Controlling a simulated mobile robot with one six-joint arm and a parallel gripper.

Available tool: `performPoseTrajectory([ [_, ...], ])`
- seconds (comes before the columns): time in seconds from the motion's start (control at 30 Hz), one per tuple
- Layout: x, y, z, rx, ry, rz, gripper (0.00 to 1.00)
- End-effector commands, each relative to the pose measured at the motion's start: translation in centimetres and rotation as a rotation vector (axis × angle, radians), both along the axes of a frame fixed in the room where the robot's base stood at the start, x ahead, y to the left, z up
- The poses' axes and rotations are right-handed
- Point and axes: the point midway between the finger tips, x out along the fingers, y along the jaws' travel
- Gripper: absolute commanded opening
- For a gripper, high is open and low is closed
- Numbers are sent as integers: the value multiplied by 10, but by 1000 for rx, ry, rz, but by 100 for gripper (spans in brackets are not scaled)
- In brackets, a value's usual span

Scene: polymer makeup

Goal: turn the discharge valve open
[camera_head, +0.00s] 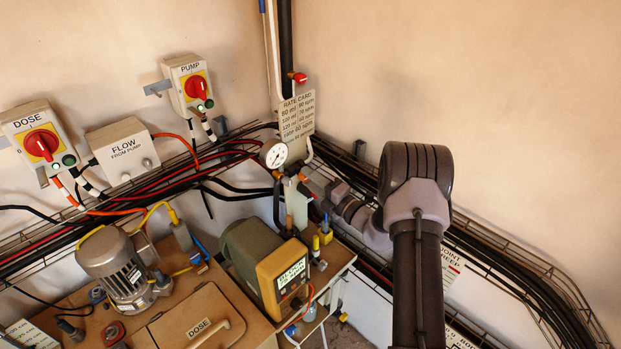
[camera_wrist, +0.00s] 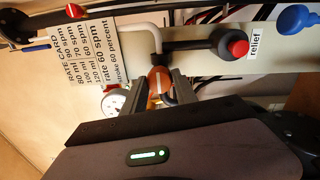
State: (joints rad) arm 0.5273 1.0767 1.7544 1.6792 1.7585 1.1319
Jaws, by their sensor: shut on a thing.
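An orange-red valve handle with a white mark (camera_wrist: 158,84) sits between the two fingers of my gripper (camera_wrist: 162,92) in the wrist view. My gripper is shut on this handle. No label naming it as the discharge valve is readable. In the head view my gripper (camera_head: 306,184) is at the pipework just below and right of the round pressure gauge (camera_head: 274,153). The handle's orange tip (camera_head: 302,177) shows there only in small part. The gauge also shows in the wrist view (camera_wrist: 116,101), partly cut off by my gripper.
A rate card (camera_head: 297,117) hangs above the gauge. In the wrist view a red knob (camera_wrist: 238,48) labelled "relief" and a blue handle (camera_wrist: 296,18) are close by. Cable trays (camera_head: 490,250) run along the right wall. A yellow-fronted pump controller (camera_head: 284,275) stands below.

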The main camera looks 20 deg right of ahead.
Motion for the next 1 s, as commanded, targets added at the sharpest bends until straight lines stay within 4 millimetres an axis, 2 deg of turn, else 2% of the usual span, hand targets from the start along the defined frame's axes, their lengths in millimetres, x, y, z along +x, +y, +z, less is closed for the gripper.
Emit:
performPoseTrajectory([
  [0.3, 0, 0, -1, 1, 2, 0, 0],
  [0.33, 0, 0, -1, 1, 2, 0, 36],
  [0.43, 0, 0, -1, 1, 2, 0, 56],
  [0.77, -2, -1, 0, 1, 0, 0, 56],
  [0.87, -13, -6, -2, 1, 2, -2, 56],
  [1.0, -48, -22, -5, 2, 3, -5, 56],
])
